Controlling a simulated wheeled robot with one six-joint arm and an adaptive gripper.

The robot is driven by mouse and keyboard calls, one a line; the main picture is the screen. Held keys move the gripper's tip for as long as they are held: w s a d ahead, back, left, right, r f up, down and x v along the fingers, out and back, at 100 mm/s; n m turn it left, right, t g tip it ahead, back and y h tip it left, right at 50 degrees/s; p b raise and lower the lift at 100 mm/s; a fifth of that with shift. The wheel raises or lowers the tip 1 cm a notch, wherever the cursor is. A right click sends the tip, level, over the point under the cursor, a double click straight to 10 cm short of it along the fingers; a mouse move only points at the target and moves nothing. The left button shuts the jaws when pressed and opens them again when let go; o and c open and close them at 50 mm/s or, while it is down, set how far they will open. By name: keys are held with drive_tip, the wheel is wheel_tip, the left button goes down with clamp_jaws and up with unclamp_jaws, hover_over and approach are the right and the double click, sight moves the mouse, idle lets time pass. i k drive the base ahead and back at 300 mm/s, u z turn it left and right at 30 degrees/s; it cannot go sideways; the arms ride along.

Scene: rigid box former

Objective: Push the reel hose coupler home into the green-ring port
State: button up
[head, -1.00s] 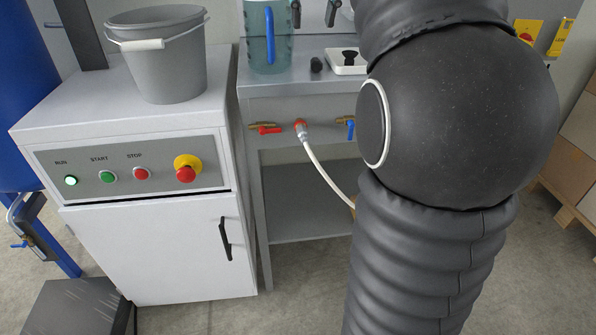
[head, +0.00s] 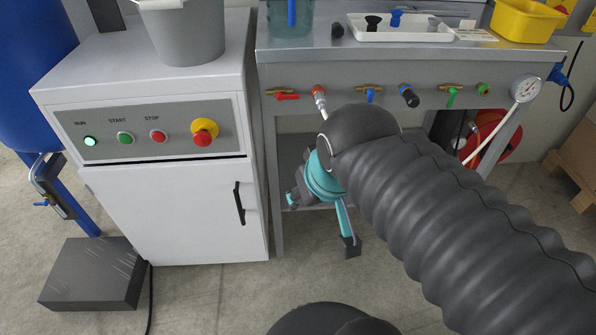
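The green-ring port (head: 483,88) is on the bench's front rail at the right, beside a green-handled valve (head: 452,95); no coupler shows in it. My gripper (head: 320,222) is low in front of the bench's lower shelf, left of and below that port. Its teal and dark fingers are spread apart, and nothing shows between them. A red hose reel (head: 500,140) shows partly under the bench at the right, behind my arm. I cannot make out the reel hose coupler; my arm hides part of that area.
A coupler with a pale hose sits at the red-ring port (head: 318,90). A dark coupler (head: 409,97) sits at the blue-ring port. A white cabinet (head: 170,215) stands at the left.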

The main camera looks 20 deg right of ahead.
sight(472, 127)
drive_tip(key=k, duration=1.3)
drive_tip(key=z, duration=0.25)
drive_tip(key=i, duration=0.7)
drive_tip(key=z, duration=1.05)
drive_tip(key=i, duration=0.35)
drive_tip(key=z, duration=0.25)
